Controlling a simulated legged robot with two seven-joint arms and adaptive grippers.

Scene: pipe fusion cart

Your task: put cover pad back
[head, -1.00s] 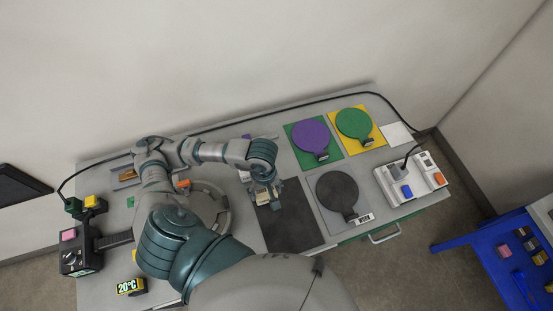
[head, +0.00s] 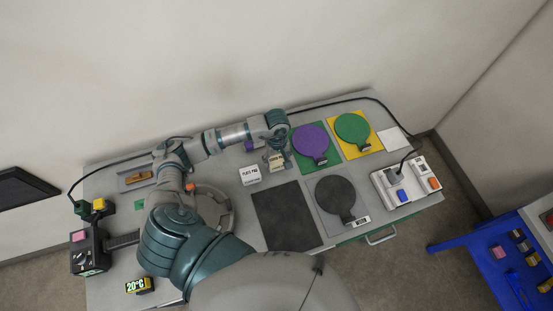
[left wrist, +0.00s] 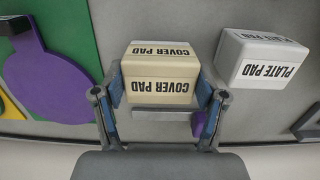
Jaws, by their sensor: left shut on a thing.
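The cover pad (left wrist: 160,80) is a cream block with black COVER PAD lettering. My left gripper (left wrist: 158,98) is shut on it, one blue-grey finger on each side. In the head view the cover pad (head: 276,163) is below the left gripper (head: 277,150), between the plate pad and the green square. I cannot tell whether it touches the table. The white plate pad (head: 250,176) stands just left of it; it also shows at right in the left wrist view (left wrist: 262,60). My right gripper is not in view.
A dark square mat (head: 286,217) lies in front. A purple disc (head: 309,140), a green disc (head: 353,129) and a black disc (head: 336,194) lie to the right. A purple item (head: 249,146) is partly hidden behind the gripper. A cable runs along the back edge.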

